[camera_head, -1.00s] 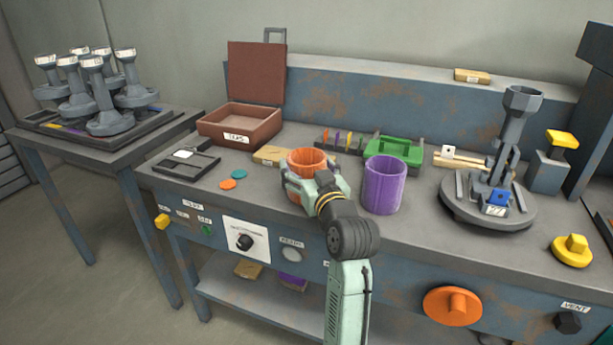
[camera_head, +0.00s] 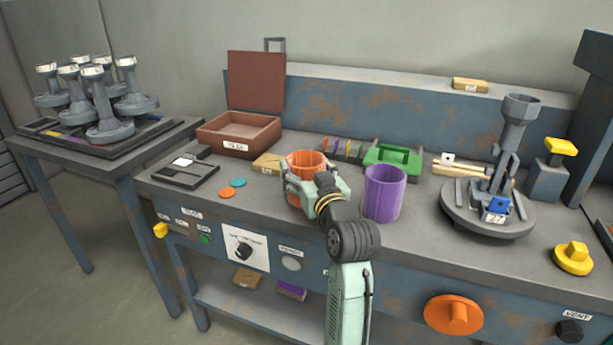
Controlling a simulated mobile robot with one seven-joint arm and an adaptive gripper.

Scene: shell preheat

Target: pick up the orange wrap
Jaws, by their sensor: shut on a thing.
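The orange wrap (camera_head: 307,162) is an open, ribbed orange cylinder on the workbench, left of the middle of the bench top. My gripper (camera_head: 306,190) is around it from the front, with a finger on its left side and the other on its right, shut on it. The wrap looks upright. My gripper and wrist hide much of its lower front, so I cannot tell whether its base touches the bench top.
A purple cylinder (camera_head: 384,192) stands close to the right of my gripper. Orange and teal discs (camera_head: 227,192) lie to the left. A brown open box (camera_head: 240,137), a green holder (camera_head: 394,158) and a round grey stand (camera_head: 487,211) are on the bench (camera_head: 420,255).

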